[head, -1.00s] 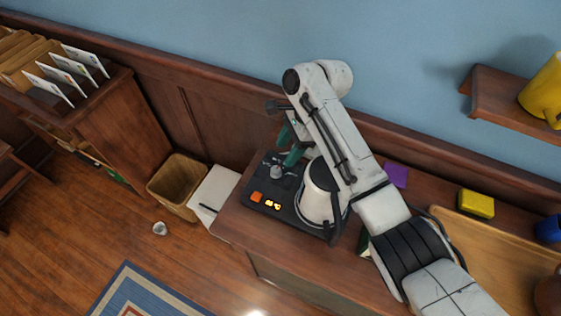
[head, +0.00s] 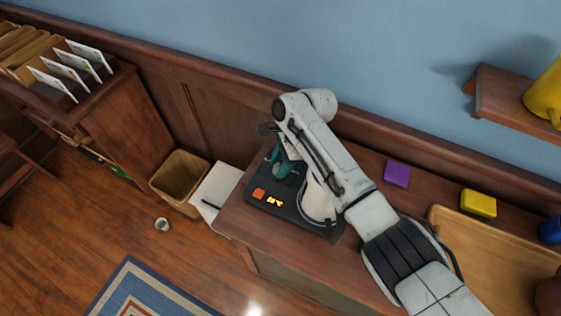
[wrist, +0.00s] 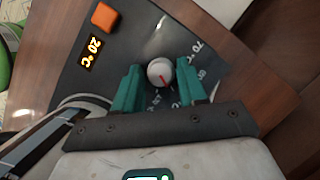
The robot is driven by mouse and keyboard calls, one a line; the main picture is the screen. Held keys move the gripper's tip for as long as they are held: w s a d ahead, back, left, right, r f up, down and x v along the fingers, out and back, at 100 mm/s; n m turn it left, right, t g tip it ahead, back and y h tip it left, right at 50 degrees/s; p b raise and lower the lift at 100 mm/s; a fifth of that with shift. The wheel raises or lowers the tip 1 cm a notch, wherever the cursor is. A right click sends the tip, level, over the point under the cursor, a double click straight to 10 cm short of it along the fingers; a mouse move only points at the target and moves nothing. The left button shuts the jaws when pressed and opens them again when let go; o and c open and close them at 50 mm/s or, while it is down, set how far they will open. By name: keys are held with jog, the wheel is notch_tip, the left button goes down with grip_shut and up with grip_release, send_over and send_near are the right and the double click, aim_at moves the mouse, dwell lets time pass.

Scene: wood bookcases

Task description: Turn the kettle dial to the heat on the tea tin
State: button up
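The kettle's black base panel (head: 290,214) sits at the left end of the wooden counter. Its round grey dial (wrist: 160,72) has a red pointer line and a printed temperature scale with a 70 °C mark. The panel's lit display (wrist: 92,52) reads 20 °C. The white kettle (head: 317,200) stands on the base, partly behind my arm. My gripper (wrist: 160,76) has its teal fingers on either side of the dial, apart, with a narrow gap visible. In the head view my gripper (head: 283,165) hides the dial. I cannot make out the tea tin.
An orange button (wrist: 104,17) is beside the display. Purple (head: 397,173) and yellow (head: 478,203) blocks and a wooden tray (head: 440,222) lie to the right. A waste bin (head: 180,178) and white box (head: 215,187) stand left of the counter. A shelf (head: 500,98) hangs at upper right.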

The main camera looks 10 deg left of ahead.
grip_shut()
jog(key=shift+n, duration=0.3)
jog(key=n+b, duration=0.1)
jog(key=n+g+b, duration=0.1)
jog(key=n+b, duration=0.1)
jog(key=shift+w+a+f+g+h, duration=0.1)
jog(key=shift+f+g+h, duration=0.05)
jog(key=shift+g+h, duration=0.2)
jog(key=shift+w+n+g+h+b, duration=0.15)
jog(key=shift+n+h+b, duration=0.3)
jog(key=shift+n+b, duration=0.7)
jog(key=shift+s+n+g+h+b, duration=0.15)
jog(key=shift+n+h+b, duration=0.4)
jog(key=shift+n, duration=0.9)
jog(key=shift+w, duration=0.1)
jog(key=shift+o, duration=1.5)
grip_release()
jog(key=shift+r, duration=0.2)
